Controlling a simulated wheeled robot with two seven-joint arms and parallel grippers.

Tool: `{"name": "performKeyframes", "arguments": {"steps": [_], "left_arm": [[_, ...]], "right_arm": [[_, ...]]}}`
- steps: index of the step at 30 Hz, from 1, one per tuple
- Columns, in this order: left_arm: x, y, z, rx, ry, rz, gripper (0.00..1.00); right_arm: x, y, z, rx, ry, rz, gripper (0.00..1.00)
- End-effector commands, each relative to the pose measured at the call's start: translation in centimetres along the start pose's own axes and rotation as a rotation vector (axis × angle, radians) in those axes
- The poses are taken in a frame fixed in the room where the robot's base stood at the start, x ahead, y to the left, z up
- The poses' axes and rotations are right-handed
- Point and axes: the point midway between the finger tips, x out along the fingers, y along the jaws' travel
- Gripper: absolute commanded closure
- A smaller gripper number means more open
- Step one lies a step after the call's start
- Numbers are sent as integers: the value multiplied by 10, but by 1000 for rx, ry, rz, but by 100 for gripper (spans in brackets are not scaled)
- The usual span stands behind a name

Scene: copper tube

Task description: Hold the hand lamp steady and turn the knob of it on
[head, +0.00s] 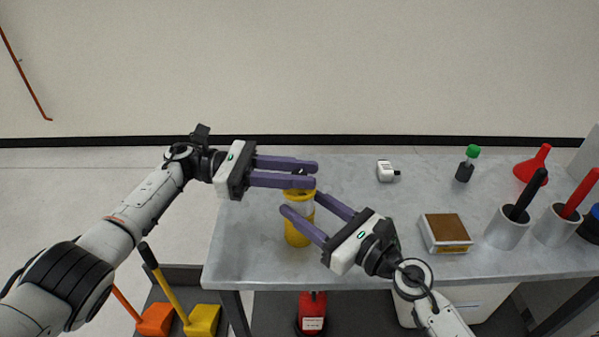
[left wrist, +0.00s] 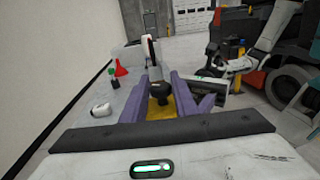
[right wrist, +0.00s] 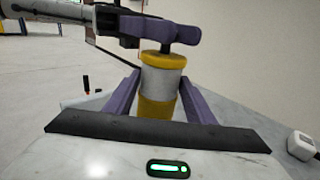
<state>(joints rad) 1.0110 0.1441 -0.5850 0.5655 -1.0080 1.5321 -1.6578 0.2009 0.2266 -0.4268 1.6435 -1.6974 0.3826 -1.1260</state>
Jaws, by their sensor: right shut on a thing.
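The hand lamp (head: 297,238) stands upright near the left front of the table, a yellow cylinder with a pale band. It also shows in the right wrist view (right wrist: 160,82), between the fingers of my right gripper (head: 302,203), which is shut on its body. My left gripper (head: 314,175) is directly above the lamp, fingers apart. In the left wrist view the dark knob (left wrist: 160,92) sits between these fingers, over the yellow top (left wrist: 160,110). Whether the fingers touch the knob is unclear. In the head view they hide most of the knob.
A white device (head: 385,171), a green-capped bottle (head: 467,164) and a red funnel (head: 532,166) stand toward the back. A brown-topped box (head: 446,232) and cups with handled tools (head: 507,228) are at right. The grey tabletop (head: 255,245) is bare around the lamp.

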Motion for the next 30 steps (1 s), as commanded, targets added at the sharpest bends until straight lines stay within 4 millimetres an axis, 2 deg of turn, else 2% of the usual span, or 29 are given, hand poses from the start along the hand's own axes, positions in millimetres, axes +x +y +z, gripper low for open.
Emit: {"name": "performKeyframes", "arguments": {"steps": [3, 13, 22, 30], "left_arm": [[0, 0, -1, -2, 0, 1, 58], [-5, 0, 0, 0, -1, 1, 58], [-56, 1, 1, -2, 0, 4, 58], [-74, 0, 0, -2, -1, 2, 58]], "right_arm": [[0, 1, 1, 1, -2, 1, 82], [0, 0, 1, 1, -2, -1, 82], [0, -1, 1, 1, -1, -2, 82], [0, -1, 1, 1, -1, -2, 82]]}}
